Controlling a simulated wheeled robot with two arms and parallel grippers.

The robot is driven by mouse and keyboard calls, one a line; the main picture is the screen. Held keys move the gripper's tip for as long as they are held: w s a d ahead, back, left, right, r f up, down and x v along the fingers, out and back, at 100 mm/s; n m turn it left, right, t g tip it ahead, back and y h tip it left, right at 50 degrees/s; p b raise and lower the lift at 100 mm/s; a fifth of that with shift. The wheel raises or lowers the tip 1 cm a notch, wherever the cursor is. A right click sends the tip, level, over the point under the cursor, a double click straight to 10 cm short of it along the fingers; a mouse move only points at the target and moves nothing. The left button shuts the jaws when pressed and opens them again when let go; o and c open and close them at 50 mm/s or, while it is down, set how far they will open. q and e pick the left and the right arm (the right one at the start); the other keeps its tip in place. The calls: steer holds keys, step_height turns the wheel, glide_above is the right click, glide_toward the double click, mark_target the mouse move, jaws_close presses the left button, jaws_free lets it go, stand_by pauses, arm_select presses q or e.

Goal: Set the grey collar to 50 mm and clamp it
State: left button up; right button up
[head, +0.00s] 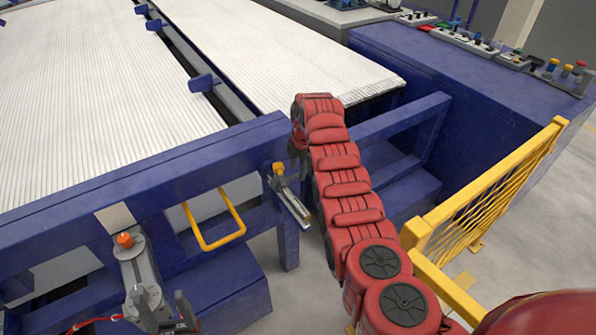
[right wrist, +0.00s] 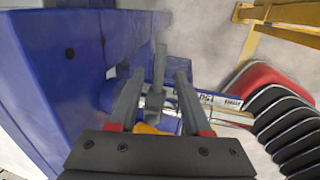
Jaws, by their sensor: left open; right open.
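A silver scale bar (head: 293,203) sticks out from the blue frame beside a yellow part (head: 278,168). In the right wrist view the bar (right wrist: 225,108) carries white labels; its figures are too small to read surely. A grey upright piece with a block (right wrist: 158,100), apparently the grey collar, stands between the fingers of my right gripper (right wrist: 160,78). The gripper is open around it; I cannot tell whether they touch. A yellow part (right wrist: 145,128) shows partly behind the gripper's body. In the head view my red right arm hides that gripper.
The blue frame (head: 140,178) runs along the left, with a yellow handle (head: 205,245) and an orange-topped grey fitting (head: 125,240). A yellow guard (head: 490,190) stands at right. A blue control desk (head: 450,75) is behind. White pipes (head: 90,80) lie at the back.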

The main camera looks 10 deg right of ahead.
steer(key=s+d+r+p, duration=0.1)
steer(key=s+r+p, duration=0.1)
steer(key=r, duration=1.3)
steer(key=shift+s+r+p, duration=0.2)
steer(key=shift+s+p, duration=0.1)
steer(key=shift+s, duration=0.2)
